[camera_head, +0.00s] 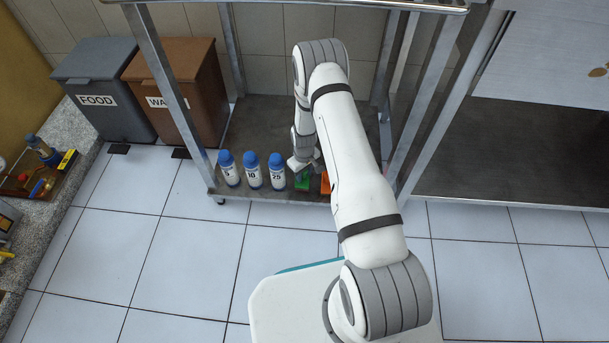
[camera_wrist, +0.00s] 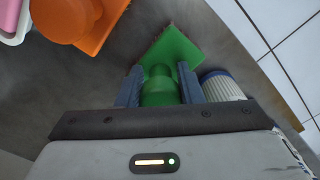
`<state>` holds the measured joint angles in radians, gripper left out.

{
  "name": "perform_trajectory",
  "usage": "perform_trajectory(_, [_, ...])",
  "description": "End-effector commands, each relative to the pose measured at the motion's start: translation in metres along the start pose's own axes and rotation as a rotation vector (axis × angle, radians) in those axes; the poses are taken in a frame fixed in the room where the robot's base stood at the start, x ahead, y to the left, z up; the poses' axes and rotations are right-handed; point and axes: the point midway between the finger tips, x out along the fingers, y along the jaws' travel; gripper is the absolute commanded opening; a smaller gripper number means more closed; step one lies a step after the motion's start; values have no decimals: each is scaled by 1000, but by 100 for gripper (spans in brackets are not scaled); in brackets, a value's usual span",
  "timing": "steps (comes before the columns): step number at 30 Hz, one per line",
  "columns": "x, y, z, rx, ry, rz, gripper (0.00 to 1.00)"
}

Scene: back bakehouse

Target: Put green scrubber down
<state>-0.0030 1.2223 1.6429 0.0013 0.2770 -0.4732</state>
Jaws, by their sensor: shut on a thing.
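The green scrubber (camera_head: 303,181) is low at the front of the trolley's bottom shelf (camera_head: 270,120), mostly hidden behind my arm in the head view. In the wrist view the green scrubber (camera_wrist: 172,52) has a flat green block and a round green grip. My gripper (camera_wrist: 160,88) is shut on that grip, with a dark blue finger on each side. The block is over or on the grey shelf; I cannot tell whether it touches. In the head view my gripper (camera_head: 302,164) is just above the scrubber.
Several blue-capped bottles (camera_head: 253,171) stand left of the scrubber. An orange scrubber (camera_wrist: 96,38) is close on its other side, with a pink thing in a white tub (camera_wrist: 14,22) beyond. Trolley posts (camera_head: 165,85) flank the shelf. Grey (camera_head: 100,88) and brown (camera_head: 180,90) bins stand left.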

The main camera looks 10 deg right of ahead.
Motion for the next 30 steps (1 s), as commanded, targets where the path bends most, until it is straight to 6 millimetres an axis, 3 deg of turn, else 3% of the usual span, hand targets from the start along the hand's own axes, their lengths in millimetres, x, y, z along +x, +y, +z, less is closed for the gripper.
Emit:
perform_trajectory(13, [7,1,0,1,1,1,5])
perform_trajectory(14, [5,1,0,1,1,1,36])
perform_trajectory(15, [5,1,0,1,1,0,39])
perform_trajectory(21, [5,1,0,2,1,0,55])
perform_trajectory(30, [3,1,0,2,1,0,55])
